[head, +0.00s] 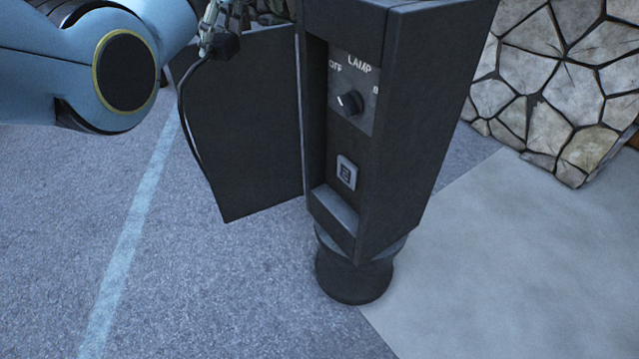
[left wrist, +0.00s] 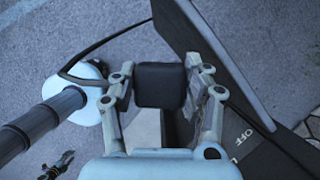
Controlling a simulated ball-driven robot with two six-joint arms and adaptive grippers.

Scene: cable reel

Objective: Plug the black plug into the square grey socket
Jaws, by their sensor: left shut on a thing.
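The black plug (left wrist: 160,85) is between the fingers of my left gripper (left wrist: 158,88) in the left wrist view, and the gripper is shut on it. In the head view the plug (head: 226,46) and gripper (head: 212,30) are at the top, left of the pedestal and in front of its open door. A black cable hangs from the plug. The square grey socket (head: 347,172) is on the pedestal's inner panel, below the lamp knob. The plug is apart from the socket, higher and to its left.
The dark pedestal (head: 415,130) stands on a round base. Its open door (head: 240,130) stretches to the left. A rotary knob (head: 350,103) with OFF and LAMP labels sits above the socket, and a ledge (head: 335,210) juts out below. A stone wall (head: 560,80) is at right.

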